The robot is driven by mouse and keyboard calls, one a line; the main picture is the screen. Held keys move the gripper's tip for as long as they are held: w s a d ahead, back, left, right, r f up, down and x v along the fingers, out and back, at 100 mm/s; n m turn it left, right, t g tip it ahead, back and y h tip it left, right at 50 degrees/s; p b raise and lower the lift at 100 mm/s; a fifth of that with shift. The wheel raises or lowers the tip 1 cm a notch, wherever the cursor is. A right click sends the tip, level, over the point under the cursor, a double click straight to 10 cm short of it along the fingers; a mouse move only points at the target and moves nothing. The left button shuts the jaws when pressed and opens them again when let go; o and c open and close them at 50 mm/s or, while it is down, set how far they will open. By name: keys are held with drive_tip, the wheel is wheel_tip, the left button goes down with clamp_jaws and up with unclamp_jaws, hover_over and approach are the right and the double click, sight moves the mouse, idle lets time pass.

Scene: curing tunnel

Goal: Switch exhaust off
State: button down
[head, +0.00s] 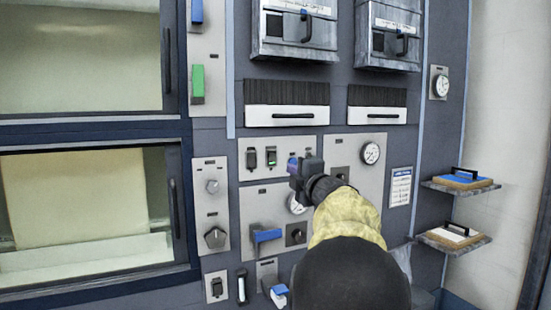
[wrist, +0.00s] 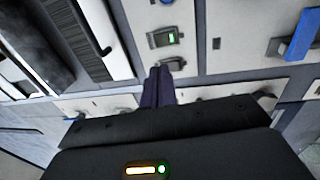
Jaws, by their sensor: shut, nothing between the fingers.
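A small black rocker switch with a lit green face (head: 271,156) sits on the light grey panel left of my gripper. It also shows in the wrist view (wrist: 165,37), just beyond my fingertips. Another black switch (head: 250,158) is to its left in the head view. In the wrist view a dark switch (wrist: 173,63) lies right at my fingertips and is partly covered by them. My gripper (head: 293,163) is shut and empty, its dark purple fingers (wrist: 158,73) pointing at the panel. I cannot tell whether they touch it. The labels are too small to read, so which switch is exhaust is unclear.
A blue lever (head: 266,236) juts out below the switches. A slotted vent with a handled white drawer (head: 294,116) is above, and a round gauge (head: 371,153) is to the right. Two small shelves (head: 460,185) stick out at the far right. My arm hides part of the lower panel.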

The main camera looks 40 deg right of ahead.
sight(271, 155)
drive_tip(key=p+x, duration=0.4)
drive_tip(key=x, duration=0.7)
drive_tip(key=shift+w+d, duration=0.1)
drive_tip(key=shift+w, duration=0.25)
drive_tip(key=shift+r+p, duration=0.25)
drive_tip(key=shift+p, duration=0.35)
